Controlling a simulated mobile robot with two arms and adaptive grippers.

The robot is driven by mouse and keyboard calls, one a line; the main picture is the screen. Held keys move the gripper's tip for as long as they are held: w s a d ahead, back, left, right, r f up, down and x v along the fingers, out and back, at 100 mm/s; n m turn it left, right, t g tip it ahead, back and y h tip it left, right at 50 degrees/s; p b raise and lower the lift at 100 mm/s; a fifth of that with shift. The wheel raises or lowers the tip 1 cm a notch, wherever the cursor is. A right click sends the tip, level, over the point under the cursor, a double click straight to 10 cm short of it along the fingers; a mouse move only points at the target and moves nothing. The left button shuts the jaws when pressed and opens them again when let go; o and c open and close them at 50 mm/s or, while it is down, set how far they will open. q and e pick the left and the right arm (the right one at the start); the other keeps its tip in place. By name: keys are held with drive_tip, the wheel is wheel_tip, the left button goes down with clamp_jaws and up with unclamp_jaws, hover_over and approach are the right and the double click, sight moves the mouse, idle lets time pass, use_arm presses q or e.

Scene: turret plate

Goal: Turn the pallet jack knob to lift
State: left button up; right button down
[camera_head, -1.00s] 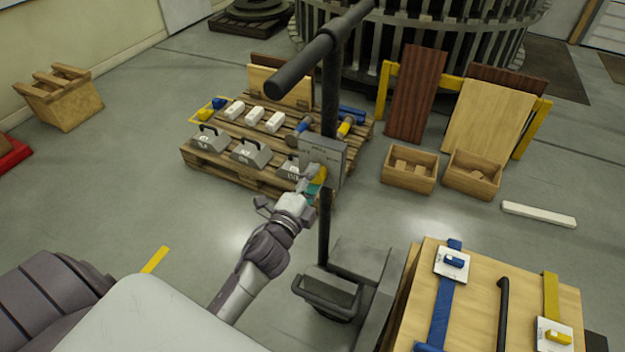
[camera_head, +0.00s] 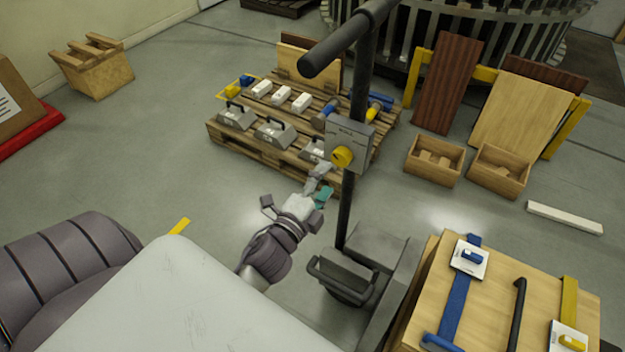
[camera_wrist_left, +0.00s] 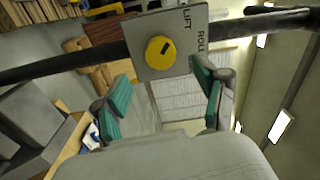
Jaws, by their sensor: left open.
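The pallet jack's yellow knob (camera_head: 342,156) sits on a grey panel (camera_head: 358,133) fixed to the dark upright post. The wrist view shows the round knob (camera_wrist_left: 160,52) with a black mark toward the picture's upper right. The panel there (camera_wrist_left: 148,22) bears the words LIFT and ROLL. I cannot tell exactly which word the mark indicates. My left gripper (camera_head: 320,187) is open and empty, below and left of the knob, apart from it. Its teal finger pads show in the wrist view (camera_wrist_left: 163,95), with the knob beyond and above the gap. My right gripper is out of view.
The jack's handle bar (camera_head: 345,38) juts out above the panel. A pallet (camera_head: 225,135) with several weights stands behind. A wooden board with straps (camera_head: 500,285) is at the lower right. Open floor (camera_head: 170,165) lies to the left.

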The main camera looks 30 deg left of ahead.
use_arm(q)
drive_tip(key=s, duration=0.6)
drive_tip(key=shift+d, duration=0.2)
drive_tip(key=shift+w, duration=0.1)
